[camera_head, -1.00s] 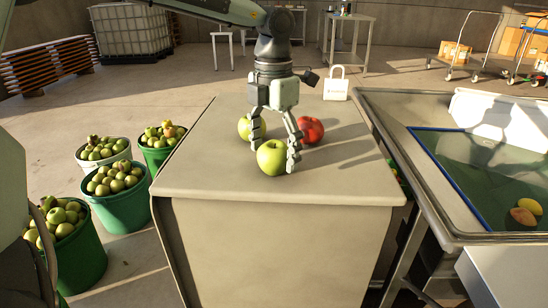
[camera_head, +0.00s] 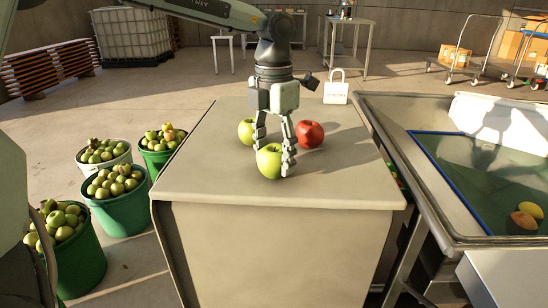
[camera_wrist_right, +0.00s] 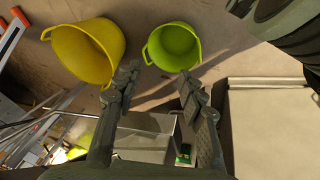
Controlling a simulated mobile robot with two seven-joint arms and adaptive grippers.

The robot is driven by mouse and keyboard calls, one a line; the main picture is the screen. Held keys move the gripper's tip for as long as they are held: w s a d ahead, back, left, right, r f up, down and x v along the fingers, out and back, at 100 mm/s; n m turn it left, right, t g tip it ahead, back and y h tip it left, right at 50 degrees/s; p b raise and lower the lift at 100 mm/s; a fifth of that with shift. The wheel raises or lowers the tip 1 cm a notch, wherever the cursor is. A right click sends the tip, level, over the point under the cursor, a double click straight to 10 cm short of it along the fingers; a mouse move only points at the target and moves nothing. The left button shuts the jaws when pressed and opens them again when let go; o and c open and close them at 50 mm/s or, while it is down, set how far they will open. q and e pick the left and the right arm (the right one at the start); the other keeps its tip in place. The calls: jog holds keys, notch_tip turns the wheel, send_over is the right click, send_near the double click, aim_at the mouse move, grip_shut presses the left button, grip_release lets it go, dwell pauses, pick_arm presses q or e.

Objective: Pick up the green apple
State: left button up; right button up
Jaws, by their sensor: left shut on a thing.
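A green apple (camera_head: 269,161) sits near the middle of the beige-topped cabinet in the head view. My left gripper (camera_head: 273,158) comes down from above with its fingers closed around this apple's sides. The apple appears to be at the cabinet top; I cannot tell whether it is lifted. A second green apple (camera_head: 246,131) lies behind it to the left, partly hidden by a finger. A red apple (camera_head: 310,134) lies behind to the right. My right gripper (camera_wrist_right: 157,85) shows in the right wrist view with fingers apart and nothing between them.
The cabinet (camera_head: 210,180) has free top around the apples. A white bag-shaped item (camera_head: 335,92) stands behind. Green buckets (camera_head: 122,211) of apples stand on the left floor. A metal basin (camera_head: 455,235) is at right. Empty yellow (camera_wrist_right: 88,52) and green (camera_wrist_right: 174,46) buckets show below my right wrist.

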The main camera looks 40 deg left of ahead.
aim_at(273, 148)
pick_arm(q)
notch_tip(273, 148, up, 4)
jog(key=shift+s+r, duration=0.1)
jog(key=shift+r, duration=0.1)
jog(key=s+a+r, duration=0.2)
jog(key=s+r, duration=0.4)
jog(key=s, duration=0.5)
jog(key=shift+s+r+b, duration=0.2)
jog(key=shift+r+b, duration=0.05)
jog(key=shift+b, duration=0.05)
